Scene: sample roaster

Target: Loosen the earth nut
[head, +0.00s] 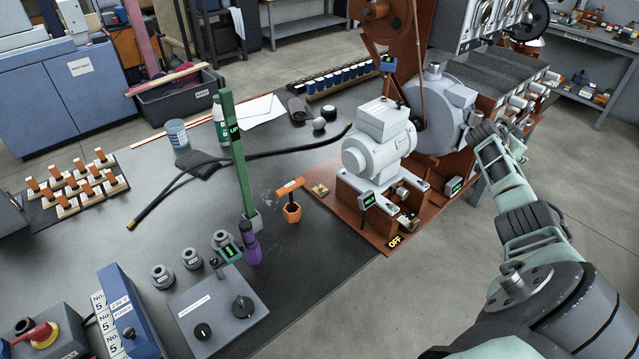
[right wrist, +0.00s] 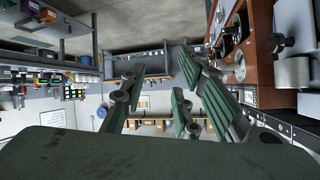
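A small brass fitting (head: 320,189) sits on the left part of the red-brown base plate (head: 338,221), beside the grey motor (head: 378,150). It may be the earth nut, but it is too small to be sure. An orange T-handled tool with a hexagonal end (head: 291,213) stands on the dark bench, left of the plate and apart from it. My right gripper (head: 482,133) is to the right of the motor, near the machine's round housing, away from the fitting. In the right wrist view its fingers (right wrist: 160,85) are apart with nothing between them. My left gripper is out of view.
A green post (head: 238,150) and a purple bottle-like item (head: 251,246) stand left of the orange tool. A grey control box (head: 218,308) is at the front. A black cable (head: 270,154) crosses the bench. Open floor lies right of the plate.

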